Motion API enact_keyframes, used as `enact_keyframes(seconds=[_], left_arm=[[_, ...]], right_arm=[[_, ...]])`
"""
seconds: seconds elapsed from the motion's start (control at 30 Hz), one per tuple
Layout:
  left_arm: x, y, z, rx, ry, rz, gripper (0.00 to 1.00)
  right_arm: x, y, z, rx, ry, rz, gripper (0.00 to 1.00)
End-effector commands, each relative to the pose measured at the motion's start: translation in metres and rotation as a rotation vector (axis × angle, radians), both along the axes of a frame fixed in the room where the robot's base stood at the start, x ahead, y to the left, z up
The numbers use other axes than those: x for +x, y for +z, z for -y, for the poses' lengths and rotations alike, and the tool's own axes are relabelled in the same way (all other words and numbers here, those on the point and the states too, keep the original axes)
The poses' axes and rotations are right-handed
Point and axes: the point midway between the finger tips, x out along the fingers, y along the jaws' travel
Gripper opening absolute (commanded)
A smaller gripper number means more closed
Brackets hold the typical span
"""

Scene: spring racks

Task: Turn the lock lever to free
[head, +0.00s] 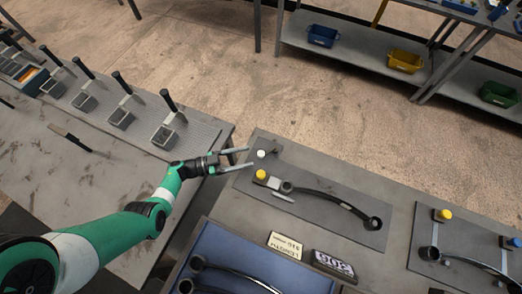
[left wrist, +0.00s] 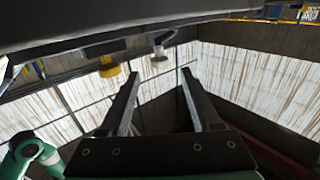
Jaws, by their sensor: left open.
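My left gripper (head: 250,157) is open and empty at the left end of a grey fixture plate (head: 328,213). Its two fingers point at a white-topped knob with a small dark lever (head: 262,154), which appears to be the lock lever. The knob sits just beyond the fingertips. In the left wrist view the white knob (left wrist: 158,55) shows ahead, between the lines of the spread fingers (left wrist: 160,75). A yellow knob (head: 261,174) stands beside it, near a clamp and a black curved spring (head: 330,199). My right gripper is out of view.
A second fixture with a yellow knob (head: 444,214) is at the right. A blue tray (head: 222,247) with dark springs and two label blocks (head: 285,245) lie in front. Several upright black-handled tools (head: 168,100) stand on the left bench. A gap separates the benches.

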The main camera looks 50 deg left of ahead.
Motion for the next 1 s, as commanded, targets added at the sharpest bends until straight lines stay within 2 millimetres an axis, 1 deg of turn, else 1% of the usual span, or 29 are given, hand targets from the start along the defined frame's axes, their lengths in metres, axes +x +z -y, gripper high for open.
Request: enact_keyframes(seconds=[0.03, 0.1, 0.2, 0.3, 0.43, 0.63, 0.67, 0.7, 0.77, 0.8, 0.87, 0.9, 1.0], left_arm=[[0.010, -0.002, 0.008, 0.000, -0.007, 0.000, 0.64], [0.024, -0.002, 0.015, 0.001, -0.007, 0.002, 0.64], [0.040, -0.002, 0.023, 0.000, -0.004, 0.001, 0.64], [0.051, -0.001, 0.028, 0.001, -0.003, 0.000, 0.64], [0.056, -0.001, 0.031, 0.000, 0.000, 0.000, 0.64], [0.057, 0.000, 0.031, 0.000, 0.001, 0.000, 0.64], [0.057, 0.000, 0.031, 0.000, 0.001, 0.000, 0.61], [0.057, 0.000, 0.031, 0.000, 0.000, 0.000, 0.54], [0.057, 0.000, 0.031, 0.000, 0.000, 0.000, 0.43], [0.057, 0.000, 0.031, 0.000, 0.000, 0.000, 0.36], [0.057, 0.000, 0.031, 0.000, 0.000, 0.000, 0.25], [0.057, 0.000, 0.031, 0.000, 0.000, 0.000, 0.18], [0.056, 0.000, 0.031, 0.001, 0.000, 0.000, 0.00]], right_arm=[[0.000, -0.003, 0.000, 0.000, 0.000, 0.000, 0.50], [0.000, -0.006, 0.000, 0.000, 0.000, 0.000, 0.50], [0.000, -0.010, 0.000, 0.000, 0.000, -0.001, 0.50], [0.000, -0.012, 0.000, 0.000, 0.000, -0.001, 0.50], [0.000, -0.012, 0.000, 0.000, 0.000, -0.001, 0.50], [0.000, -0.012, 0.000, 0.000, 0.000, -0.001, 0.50], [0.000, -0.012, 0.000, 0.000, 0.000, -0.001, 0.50], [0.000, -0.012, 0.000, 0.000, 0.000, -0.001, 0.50], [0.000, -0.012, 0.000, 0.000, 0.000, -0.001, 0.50], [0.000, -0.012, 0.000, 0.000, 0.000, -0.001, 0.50], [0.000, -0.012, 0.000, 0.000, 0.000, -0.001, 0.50], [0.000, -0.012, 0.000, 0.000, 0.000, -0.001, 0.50], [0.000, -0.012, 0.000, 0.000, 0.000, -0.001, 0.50]])
